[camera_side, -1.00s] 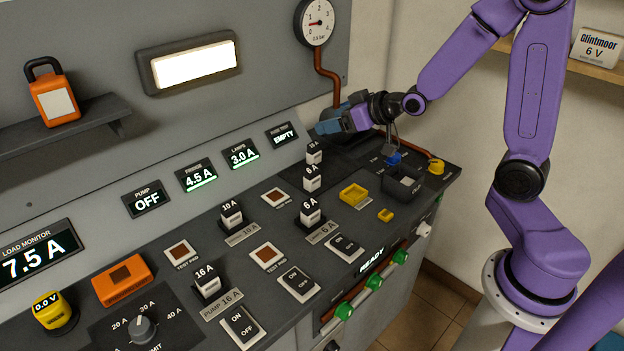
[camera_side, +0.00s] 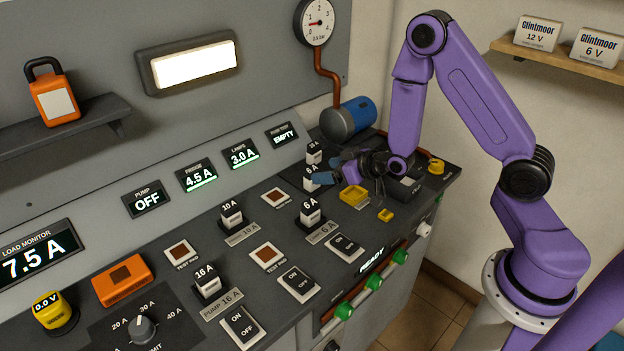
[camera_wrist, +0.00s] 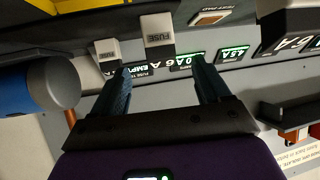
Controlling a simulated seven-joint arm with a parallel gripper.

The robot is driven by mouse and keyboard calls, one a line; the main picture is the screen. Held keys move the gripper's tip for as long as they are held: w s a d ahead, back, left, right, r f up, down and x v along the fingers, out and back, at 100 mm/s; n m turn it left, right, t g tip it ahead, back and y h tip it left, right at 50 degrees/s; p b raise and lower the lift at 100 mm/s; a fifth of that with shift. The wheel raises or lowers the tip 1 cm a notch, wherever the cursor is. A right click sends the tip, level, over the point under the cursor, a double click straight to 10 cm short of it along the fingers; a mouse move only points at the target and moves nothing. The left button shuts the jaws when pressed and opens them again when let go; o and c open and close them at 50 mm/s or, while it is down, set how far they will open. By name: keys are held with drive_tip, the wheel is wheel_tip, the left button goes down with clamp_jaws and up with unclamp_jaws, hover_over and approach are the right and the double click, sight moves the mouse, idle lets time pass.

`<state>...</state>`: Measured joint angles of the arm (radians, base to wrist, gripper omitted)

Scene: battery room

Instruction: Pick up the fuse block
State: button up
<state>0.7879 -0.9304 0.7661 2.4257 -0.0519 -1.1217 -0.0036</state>
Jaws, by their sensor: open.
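Several white fuse blocks stand in the dark panel. My open gripper (camera_side: 332,167) is at the row near the panel's back right. In that row, one block marked 6 A (camera_side: 311,180) is partly hidden by my fingers, with another block (camera_side: 314,154) behind it. I see nothing held. Other blocks are a front 6 A (camera_side: 310,214), a 10 A (camera_side: 231,216) and a 16 A (camera_side: 207,284).
A blue cylinder (camera_side: 359,116) lies behind my gripper; it also shows in the wrist view (camera_wrist: 22,90). A yellow tray (camera_side: 353,195) is to the right of the fuses. The PUMP display (camera_side: 148,199) reads OFF.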

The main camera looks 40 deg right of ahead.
sight(312, 172)
drive_tip(key=shift+x, duration=3.2)
drive_tip(key=c, duration=1.1)
